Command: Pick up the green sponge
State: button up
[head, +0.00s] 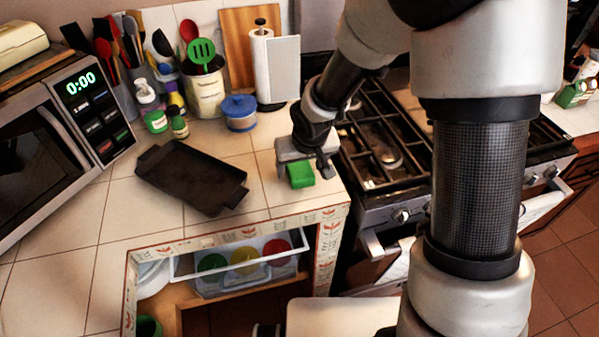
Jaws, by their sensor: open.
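The green sponge (301,175) lies on the tiled counter near its right end, beside the stove. My gripper (308,168) is directly over the sponge in the head view, pointing down. Its jaws are open, and the gripper body hides the far part of the sponge. I cannot tell from this view whether the fingers touch the sponge or how far down they reach around it.
A dark baking tray (190,180) lies left of the sponge. A blue-lidded pot (240,112), utensil holders and a paper towel roll (262,62) stand behind. The gas stove (385,150) is at the right, a microwave (60,130) at the left. The counter's front edge is close.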

aim_at(300, 169)
jog(key=shift+w+f, duration=0.1)
jog(key=shift+f, duration=0.3)
jog(key=shift+c, duration=0.4)
jog(key=c, duration=1.1)
jog(key=shift+r, duration=0.15)
jog(key=shift+c, duration=0.2)
notch_tip(300, 169, up, 10)
jog(key=p, duration=0.2)
